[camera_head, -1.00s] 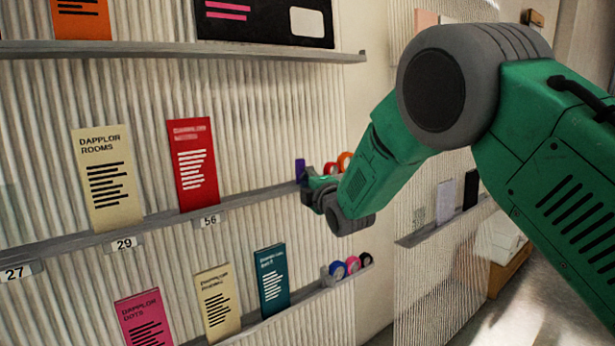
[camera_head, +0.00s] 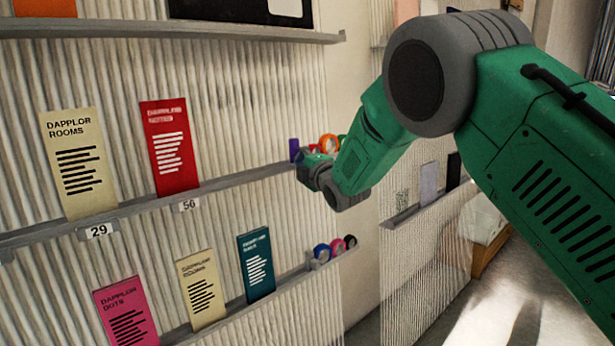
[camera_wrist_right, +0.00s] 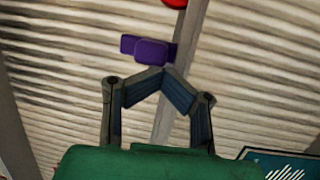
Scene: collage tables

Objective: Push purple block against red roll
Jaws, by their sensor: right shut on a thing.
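The purple block (camera_head: 294,149) stands on the middle shelf, left of the rolls. In the right wrist view the purple block (camera_wrist_right: 150,50) lies at the fingertips of my right gripper (camera_wrist_right: 164,72). The fingers come together there and are shut on it; exactly how much of it sits between the tips is hard to see. A red roll (camera_wrist_right: 175,3) is cut off at the top of the wrist view, apart from the block. In the head view my right gripper (camera_head: 308,165) is at the shelf and partly hides the red roll. My left gripper is not in view.
An orange roll (camera_head: 329,143) stands near the gripper on the middle shelf (camera_head: 235,178). A red booklet (camera_head: 170,148) and a cream booklet (camera_head: 80,165) stand to the left. Several rolls (camera_head: 322,252) and a teal booklet (camera_head: 256,265) are on the shelf below.

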